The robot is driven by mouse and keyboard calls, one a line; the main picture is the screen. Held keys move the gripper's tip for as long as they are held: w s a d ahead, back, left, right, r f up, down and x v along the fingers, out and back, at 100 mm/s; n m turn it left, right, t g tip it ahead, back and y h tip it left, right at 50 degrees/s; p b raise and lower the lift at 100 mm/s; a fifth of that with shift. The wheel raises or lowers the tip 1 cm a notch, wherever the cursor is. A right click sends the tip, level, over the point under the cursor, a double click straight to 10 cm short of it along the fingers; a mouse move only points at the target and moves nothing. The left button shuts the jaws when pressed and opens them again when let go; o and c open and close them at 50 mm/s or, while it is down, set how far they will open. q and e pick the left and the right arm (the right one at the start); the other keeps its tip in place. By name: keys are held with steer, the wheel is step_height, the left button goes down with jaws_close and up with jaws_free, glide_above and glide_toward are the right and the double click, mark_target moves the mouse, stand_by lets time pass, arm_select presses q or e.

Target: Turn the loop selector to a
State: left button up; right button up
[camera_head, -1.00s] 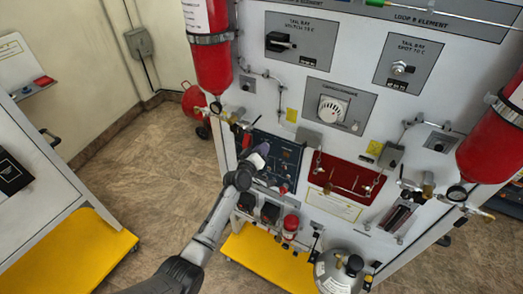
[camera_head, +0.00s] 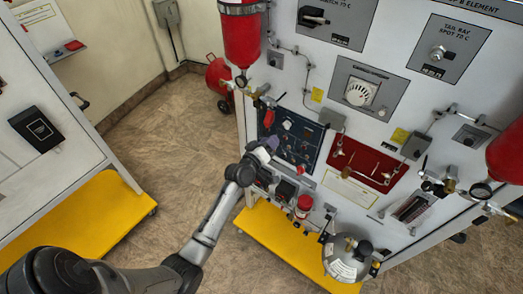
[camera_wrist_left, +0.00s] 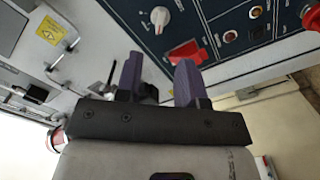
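A dark blue control panel (camera_head: 308,134) is set in the white trainer front, with small knobs, lights and a red cover. In the left wrist view a white pointer knob (camera_wrist_left: 160,17) and a red switch cover (camera_wrist_left: 186,52) show on this panel (camera_wrist_left: 228,28). No label naming the loop selector can be read. My left gripper (camera_head: 268,147) is at the panel's lower left in the head view. In the wrist view its two purple fingers (camera_wrist_left: 159,72) are apart with nothing gripped between them. The white knob is beyond the fingertips, apart from them. My right gripper is out of view.
Red cylinders (camera_head: 241,40) flank the front. A red plate with valves (camera_head: 362,164) is right of the blue panel. A grey tank (camera_head: 347,258) and yellow base (camera_head: 285,240) are below. Another white cabinet (camera_head: 75,160) stands left; floor lies between.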

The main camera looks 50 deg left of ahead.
arm_select(q)
steer(key=shift+s+d, duration=0.2)
steer(key=shift+s, duration=1.05)
steer(key=shift+s+d, duration=0.2)
steer(key=shift+s, duration=1)
steer(key=s+d+f+m+g+h, duration=0.2)
steer(key=s+d+m+g+h, duration=0.1)
steer(key=s+d+m+g, duration=0.65)
steer(key=s+d+f+m+g, duration=0.1)
steer(key=s+d+f+g, duration=0.15)
steer(key=s, duration=0.55)
steer(key=s+d+f+m+g, duration=0.1)
steer(key=s+d+f, duration=0.15)
steer(key=s, duration=0.45)
steer(key=s+d+f+m+g, duration=0.15)
steer(key=s+d, duration=0.25)
steer(key=s, duration=0.4)
step_height(320, 180, up, 14)
steer(key=p, duration=1.4)
steer(key=shift+f, duration=0.25)
